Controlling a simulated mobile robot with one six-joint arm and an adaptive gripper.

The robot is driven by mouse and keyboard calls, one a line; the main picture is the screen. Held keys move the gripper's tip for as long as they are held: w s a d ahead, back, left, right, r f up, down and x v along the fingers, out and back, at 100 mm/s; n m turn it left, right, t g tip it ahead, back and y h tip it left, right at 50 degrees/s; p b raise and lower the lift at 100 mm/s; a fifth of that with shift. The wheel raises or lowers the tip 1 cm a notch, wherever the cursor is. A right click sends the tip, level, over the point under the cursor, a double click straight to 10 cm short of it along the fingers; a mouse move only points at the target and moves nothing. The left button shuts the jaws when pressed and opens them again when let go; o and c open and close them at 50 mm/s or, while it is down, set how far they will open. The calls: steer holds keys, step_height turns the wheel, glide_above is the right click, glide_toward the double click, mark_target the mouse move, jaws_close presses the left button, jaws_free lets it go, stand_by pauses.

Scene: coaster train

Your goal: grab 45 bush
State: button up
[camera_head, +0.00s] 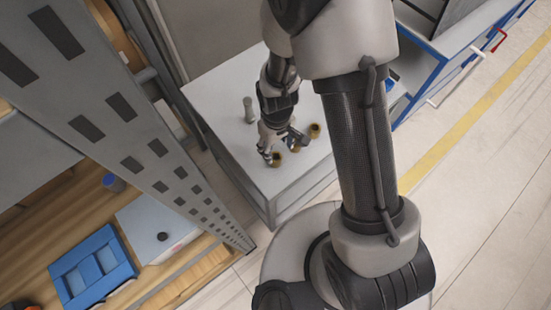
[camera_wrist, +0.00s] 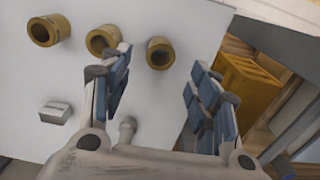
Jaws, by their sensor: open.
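Three brass-coloured hollow bushes lie in a row on a light grey cabinet top. In the wrist view they are a left bush (camera_wrist: 48,30), a middle bush (camera_wrist: 102,40) and a right bush (camera_wrist: 160,53). I cannot tell which is the 45 bush. My gripper (camera_wrist: 160,80) is open, with blue-padded fingers spread and nothing between them. The right bush shows beyond the gap between the fingertips; the left finger partly overlaps the middle bush. In the head view my gripper (camera_head: 284,142) is low over the cabinet top, close to the bushes (camera_head: 314,130).
A grey peg (camera_head: 248,108) stands on the cabinet top (camera_head: 215,90). A small grey block (camera_wrist: 55,112) lies there too. A tall perforated grey rack post (camera_head: 135,125) is at left, with a blue tray (camera_head: 92,268) on a wooden shelf. A blue-edged drawer unit (camera_head: 440,55) is at right.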

mark_target(275, 155)
steer(key=shift+w+a+f+b, duration=0.1)
steer(key=shift+f+b, duration=0.45)
steer(key=shift+f, duration=2.55)
steer(key=c, duration=1.2)
steer(key=shift+r, duration=0.1)
